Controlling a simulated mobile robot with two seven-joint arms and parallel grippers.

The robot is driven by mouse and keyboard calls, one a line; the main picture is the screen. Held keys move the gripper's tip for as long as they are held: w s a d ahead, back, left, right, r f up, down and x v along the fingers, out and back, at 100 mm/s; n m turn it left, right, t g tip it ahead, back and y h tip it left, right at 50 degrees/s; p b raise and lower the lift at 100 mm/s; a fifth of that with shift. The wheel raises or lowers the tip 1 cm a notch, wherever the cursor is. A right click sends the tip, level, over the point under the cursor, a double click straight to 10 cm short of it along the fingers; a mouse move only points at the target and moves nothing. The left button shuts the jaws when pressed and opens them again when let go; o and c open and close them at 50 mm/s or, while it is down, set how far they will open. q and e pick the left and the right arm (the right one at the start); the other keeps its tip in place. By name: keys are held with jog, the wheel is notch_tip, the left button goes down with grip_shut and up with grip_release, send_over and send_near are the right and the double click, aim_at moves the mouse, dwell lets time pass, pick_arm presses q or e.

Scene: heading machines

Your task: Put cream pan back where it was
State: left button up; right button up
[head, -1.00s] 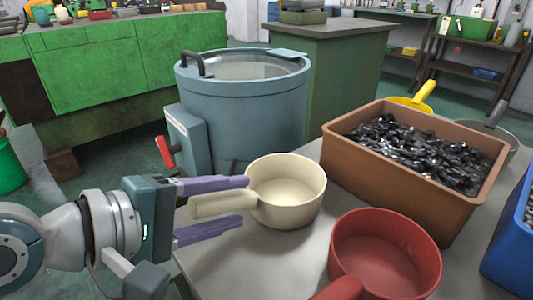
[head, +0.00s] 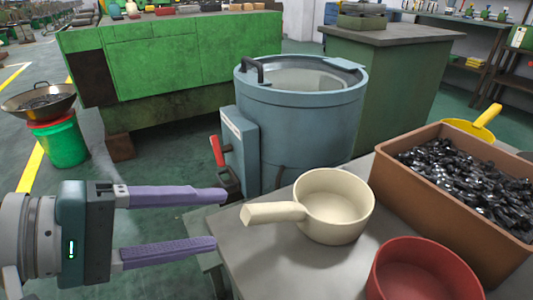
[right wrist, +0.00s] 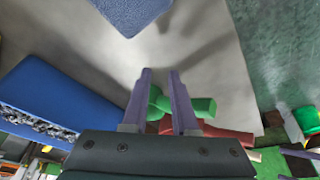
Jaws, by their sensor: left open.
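A green handle (right wrist: 198,106) shows behind those fingers, and I see nothing clamped.
A red pan (head: 424,272) stands close in front of the cream pan. A brown bin (head: 432,208) of dark metal parts is at right, with a yellow pan (head: 470,127) behind it. A blue-grey drum (head: 300,115) stands behind the table. A blue bin (right wrist: 62,100) shows in the right wrist view.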

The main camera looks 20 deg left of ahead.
pick_arm(q)
jog(key=s+d+f+m+g+y, duration=0.1)
jog(key=s+d+f+m+g, duration=0.3)
jog(key=m, duration=0.5)
jog(key=s+a+m+g+y, duration=0.3)
jog(key=s+a+m+y, duration=0.2)
jog(key=s, duration=0.3)
jog(key=shift+f+m+y, duration=0.2)
jog(key=shift+m+y, duration=0.3)
jog(key=shift+y, duration=0.2)
